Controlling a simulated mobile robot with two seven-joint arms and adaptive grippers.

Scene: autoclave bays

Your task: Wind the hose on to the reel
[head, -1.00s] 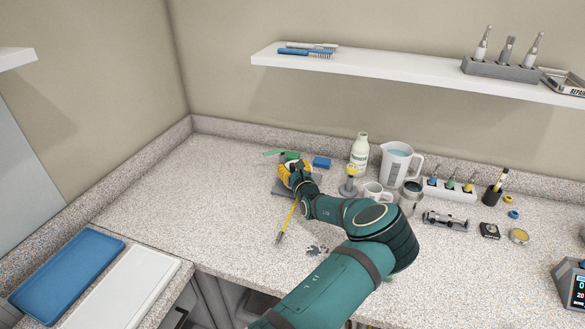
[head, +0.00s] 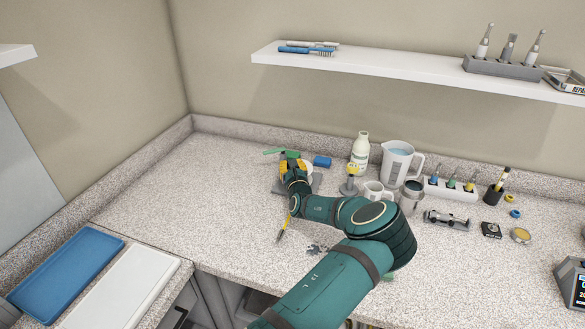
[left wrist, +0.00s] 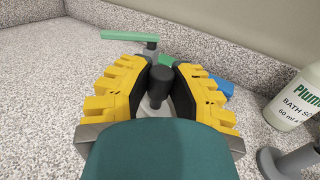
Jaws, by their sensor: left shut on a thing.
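My left gripper (head: 293,166) has yellow fingers and is at the back of the counter, over the reel. In the left wrist view the gripper (left wrist: 160,68) is shut around an upright dark knob (left wrist: 158,86). A green bar (left wrist: 125,36) on a grey post stands just beyond the fingers; it also shows in the head view (head: 274,151). The reel's grey base (head: 315,181) is mostly hidden by my gripper and arm. A thin yellow length with a grey end (head: 282,232), perhaps the hose, lies in front. My right gripper is not in view.
A blue block (head: 322,162) sits close behind the gripper. To the right stand a white bottle (head: 360,152), a jug (head: 396,165), a mug (head: 374,191) and a metal cup (head: 410,197). A shelf (head: 400,70) hangs above.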

